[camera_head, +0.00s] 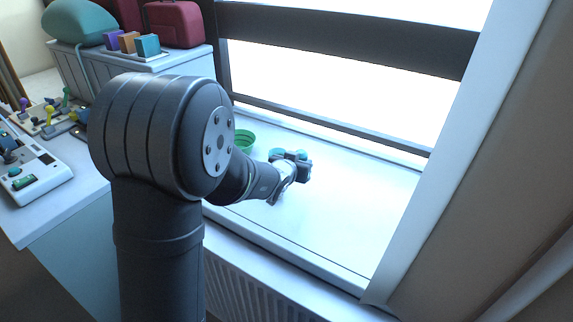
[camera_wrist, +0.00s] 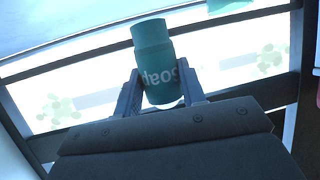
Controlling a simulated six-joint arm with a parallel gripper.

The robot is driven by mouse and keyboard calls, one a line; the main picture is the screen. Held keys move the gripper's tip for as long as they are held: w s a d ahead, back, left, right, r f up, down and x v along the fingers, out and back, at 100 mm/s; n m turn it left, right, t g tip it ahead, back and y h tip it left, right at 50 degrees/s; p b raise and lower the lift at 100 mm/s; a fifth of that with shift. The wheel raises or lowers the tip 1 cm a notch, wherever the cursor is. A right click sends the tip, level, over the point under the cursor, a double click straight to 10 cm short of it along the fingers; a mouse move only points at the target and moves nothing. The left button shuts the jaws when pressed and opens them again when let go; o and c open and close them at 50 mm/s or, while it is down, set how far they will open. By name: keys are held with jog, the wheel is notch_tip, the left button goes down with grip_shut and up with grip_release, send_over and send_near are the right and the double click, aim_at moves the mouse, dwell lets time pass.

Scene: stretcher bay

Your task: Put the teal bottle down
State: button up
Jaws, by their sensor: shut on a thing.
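The teal bottle (camera_wrist: 153,62) is between the fingers of my gripper (camera_wrist: 160,90) in the wrist view, with pale lettering on its side. The fingers are shut on it from both sides. In the head view my gripper (camera_head: 297,166) is at the white window sill (camera_head: 345,215), with small bits of teal showing around it. My gripper hides most of the bottle there, and I cannot tell whether the bottle touches the sill.
A green bowl-like container (camera_head: 243,140) stands on the sill left of my gripper. The sill to the right is clear. Dark window bars (camera_head: 340,40) run behind it. At left, a cabinet holds coloured blocks (camera_head: 147,45), a red case (camera_head: 174,24) and a green bag (camera_head: 78,24).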

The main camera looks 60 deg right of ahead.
jog(key=shift+s+r, duration=0.35)
jog(key=shift+s, duration=0.15)
jog(key=shift+s+d+r, duration=0.15)
jog(key=shift+r, duration=0.05)
jog(key=s+d+n+t+y, duration=0.15)
jog(key=d+n+t, duration=0.3)
jog(key=d, duration=1.15)
jog(key=shift+t, duration=0.35)
jog(key=shift+w+d+f, duration=0.5)
jog(key=shift+w+f, duration=1.3)
jog(key=shift+w, duration=0.05)
jog(key=shift+w+d+f, duration=0.45)
jog(key=shift+w+f, duration=1.4)
jog(key=shift+w, duration=0.05)
jog(key=shift+w+d+f, duration=0.5)
jog(key=shift+w+f, duration=1.3)
jog(key=shift+w, duration=0.05)
